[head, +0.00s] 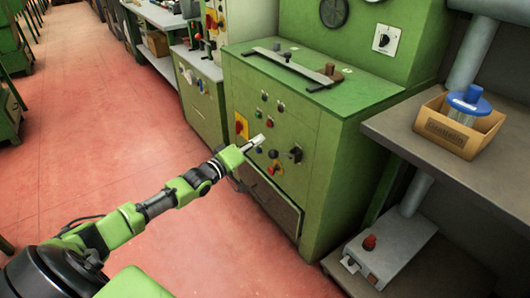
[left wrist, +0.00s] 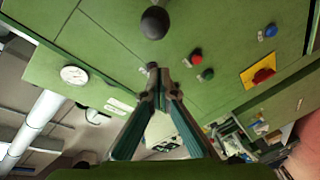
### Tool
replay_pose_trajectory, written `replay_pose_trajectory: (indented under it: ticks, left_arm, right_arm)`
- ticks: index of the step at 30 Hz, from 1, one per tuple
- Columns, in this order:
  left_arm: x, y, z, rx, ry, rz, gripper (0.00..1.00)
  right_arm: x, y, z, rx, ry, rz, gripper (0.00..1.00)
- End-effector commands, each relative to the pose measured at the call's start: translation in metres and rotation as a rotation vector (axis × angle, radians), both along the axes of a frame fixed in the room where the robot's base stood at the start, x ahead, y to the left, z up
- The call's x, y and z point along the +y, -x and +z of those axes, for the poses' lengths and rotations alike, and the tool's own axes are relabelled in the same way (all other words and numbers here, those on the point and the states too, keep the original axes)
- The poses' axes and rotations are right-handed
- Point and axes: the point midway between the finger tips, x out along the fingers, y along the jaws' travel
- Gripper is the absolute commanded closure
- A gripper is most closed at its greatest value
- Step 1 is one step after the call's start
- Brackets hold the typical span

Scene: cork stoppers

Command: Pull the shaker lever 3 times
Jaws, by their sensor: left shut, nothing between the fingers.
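The green machine cabinet (head: 312,170) carries a control panel on its front. A black ball-ended knob (head: 295,154) sticks out at the panel's right side; I take it for the shaker lever, though no label is readable. It also shows large and round at the top of the left wrist view (left wrist: 154,22). My left gripper (head: 256,141) is in front of the panel, to the left of the black ball and apart from it. In the left wrist view its fingers (left wrist: 163,78) are shut and empty. My right gripper is not in view.
Near the gripper are a red button (left wrist: 196,56), a green button (left wrist: 207,74) and a red switch on a yellow plate (left wrist: 262,75). A bar with a brown knob (head: 329,69) lies on the cabinet top. A cardboard box (head: 452,133) stands on the right shelf. The red floor at left is clear.

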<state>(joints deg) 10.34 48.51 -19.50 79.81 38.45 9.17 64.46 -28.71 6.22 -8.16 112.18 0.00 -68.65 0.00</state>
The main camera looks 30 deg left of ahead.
Motion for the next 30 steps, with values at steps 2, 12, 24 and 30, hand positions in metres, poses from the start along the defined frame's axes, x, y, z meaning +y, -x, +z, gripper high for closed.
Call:
replay_pose_trajectory:
  ticks: [2, 12, 24, 30]
  left_arm:
    - [-0.001, -0.01, -0.002, -0.001, 0.0, 0.0, 1.0]
    - [-0.025, -0.005, -0.018, 0.002, 0.003, -0.001, 1.0]
    - [-0.031, -0.001, -0.023, 0.0, 0.001, 0.0, 1.0]
    - [-0.031, -0.001, -0.024, -0.001, 0.001, 0.0, 1.0]
  right_arm:
    - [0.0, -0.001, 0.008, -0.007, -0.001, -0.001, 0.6]
    - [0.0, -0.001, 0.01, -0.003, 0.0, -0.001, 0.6]
    - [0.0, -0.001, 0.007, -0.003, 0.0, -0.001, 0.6]
    - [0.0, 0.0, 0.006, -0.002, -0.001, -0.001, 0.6]
